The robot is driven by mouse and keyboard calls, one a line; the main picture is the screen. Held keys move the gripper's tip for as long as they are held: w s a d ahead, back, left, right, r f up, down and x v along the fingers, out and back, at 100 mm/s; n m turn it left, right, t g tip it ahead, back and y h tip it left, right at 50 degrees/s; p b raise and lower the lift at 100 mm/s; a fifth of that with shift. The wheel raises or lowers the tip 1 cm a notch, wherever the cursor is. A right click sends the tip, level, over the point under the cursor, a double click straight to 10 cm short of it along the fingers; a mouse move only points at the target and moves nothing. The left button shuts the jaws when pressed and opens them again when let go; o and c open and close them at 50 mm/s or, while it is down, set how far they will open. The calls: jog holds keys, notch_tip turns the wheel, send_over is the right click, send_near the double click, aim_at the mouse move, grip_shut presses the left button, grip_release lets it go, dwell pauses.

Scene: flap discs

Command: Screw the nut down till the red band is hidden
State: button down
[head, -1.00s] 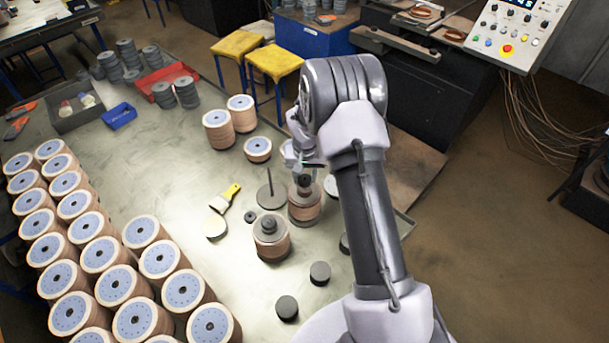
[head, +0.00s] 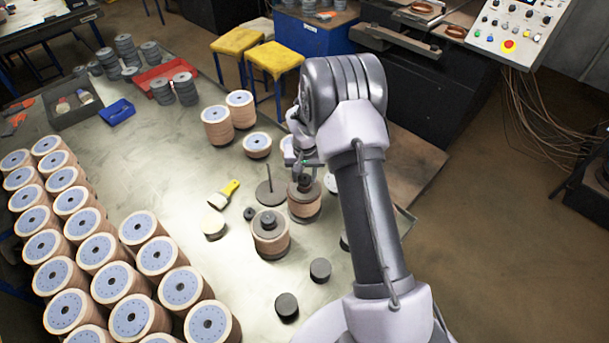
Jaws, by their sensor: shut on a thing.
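A stack of flap discs (head: 304,205) stands on the grey table beneath my gripper. A dark nut (head: 304,181) sits on top of it at the centre. My gripper (head: 305,171) points down over this stack and is shut on the nut, though the fingers are small and partly hidden by my wrist. I cannot make out the red band at this size. A second disc stack (head: 270,239) with a dark plate and nut on top stands just to the left and nearer, apart from my gripper.
A base with an upright bare rod (head: 270,188) stands just left of the stack. A yellow-handled brush (head: 224,195) lies further left. Loose dark pucks (head: 287,306) are in front. Rows of disc stacks (head: 130,318) fill the left side. The table's middle left is clear.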

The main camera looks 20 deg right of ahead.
jog(key=shift+f+b, duration=0.25)
jog(key=shift+b, duration=0.1)
dwell(0.4)
jog(key=c, duration=0.7)
grip_release()
jog(key=shift+c, duration=0.2)
jog(key=shift+r, duration=0.1)
notch_tip(320, 180, up, 17)
jog(key=s, duration=0.2)
jog(key=shift+a+p, duration=0.4)
jog(key=shift+p, duration=0.05)
jog(key=shift+c, duration=0.5)
